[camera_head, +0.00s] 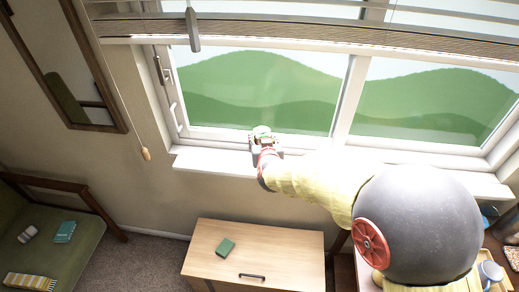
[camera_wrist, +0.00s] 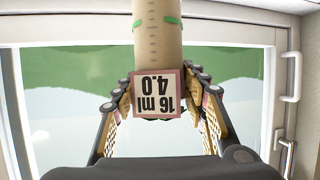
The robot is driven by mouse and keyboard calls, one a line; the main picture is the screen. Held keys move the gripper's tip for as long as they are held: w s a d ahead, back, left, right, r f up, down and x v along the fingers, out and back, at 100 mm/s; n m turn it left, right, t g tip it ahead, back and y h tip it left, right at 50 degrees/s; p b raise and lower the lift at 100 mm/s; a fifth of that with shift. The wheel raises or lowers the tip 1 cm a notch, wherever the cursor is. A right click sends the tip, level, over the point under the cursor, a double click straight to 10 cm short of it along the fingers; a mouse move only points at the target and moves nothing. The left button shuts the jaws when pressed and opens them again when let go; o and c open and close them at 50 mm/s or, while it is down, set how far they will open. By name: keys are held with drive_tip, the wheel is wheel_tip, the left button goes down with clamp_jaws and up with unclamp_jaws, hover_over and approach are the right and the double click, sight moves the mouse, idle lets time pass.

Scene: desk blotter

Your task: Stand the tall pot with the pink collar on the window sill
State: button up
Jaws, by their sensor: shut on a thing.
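My gripper (camera_wrist: 157,90) is shut on a tall pale beige thing (camera_wrist: 157,40) with green marks and small dark ticks. Its near end is a white, pink-edged square reading "16 ml 4.0" upside down. I take it for the tall pot, but a full collar cannot be made out. In the head view my gripper (camera_head: 265,143) is at the window sill (camera_head: 215,162), close to the glass. Only a small white and green bit shows between its fingers there. Whether the pot touches the sill cannot be told.
The sill is bare left of my gripper; my arm covers much of it to the right. A window handle (camera_wrist: 291,75) and frame stand at the right in the wrist view. A blind cord (camera_head: 145,153) hangs at left. A wooden cabinet (camera_head: 290,240) with a green block (camera_head: 226,247) stands below.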

drive_tip(key=shift+w+a+f+b, duration=0.15)
drive_tip(key=shift+f+b, duration=0.15)
drive_tip(key=shift+f, duration=0.4)
drive_tip(key=shift+w+a+f+b, duration=0.15)
drive_tip(key=shift+f+b, duration=0.15)
drive_tip(key=shift+f, duration=0.4)
drive_tip(key=shift+a+f+b, duration=0.15)
drive_tip(key=shift+f+b, duration=0.15)
drive_tip(key=shift+f, duration=0.4)
drive_tip(key=shift+f, duration=0.2)
drive_tip(key=o, duration=1.3)
drive_tip(key=shift+c, duration=0.2)
